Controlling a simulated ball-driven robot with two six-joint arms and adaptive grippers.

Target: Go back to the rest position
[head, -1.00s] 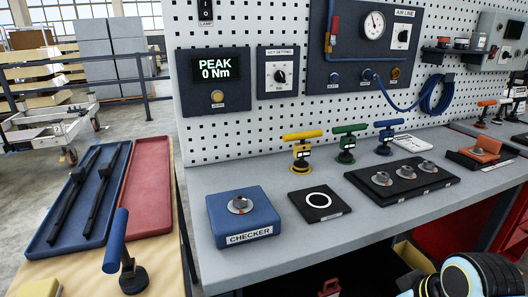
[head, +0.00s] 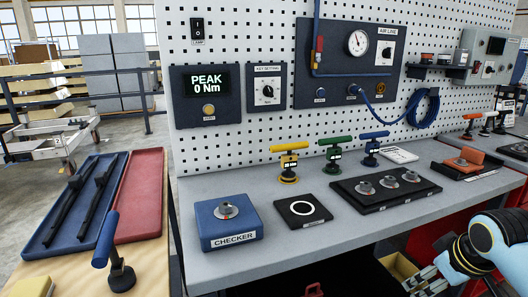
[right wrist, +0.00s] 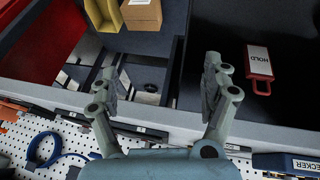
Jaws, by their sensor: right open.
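My right gripper (head: 428,281) is at the lower right of the head view, in front of the bench's front edge and low beside it. In the right wrist view its two fingers (right wrist: 160,78) stand wide apart with nothing between them. My left gripper shows in neither view.
The grey bench (head: 300,228) carries a blue CHECKER block (head: 228,222), a black ring pad (head: 302,211), yellow, green and blue T-handle tools (head: 289,160) and a black socket tray (head: 385,189). A wooden table with blue (head: 62,232) and red (head: 140,200) trays stands left.

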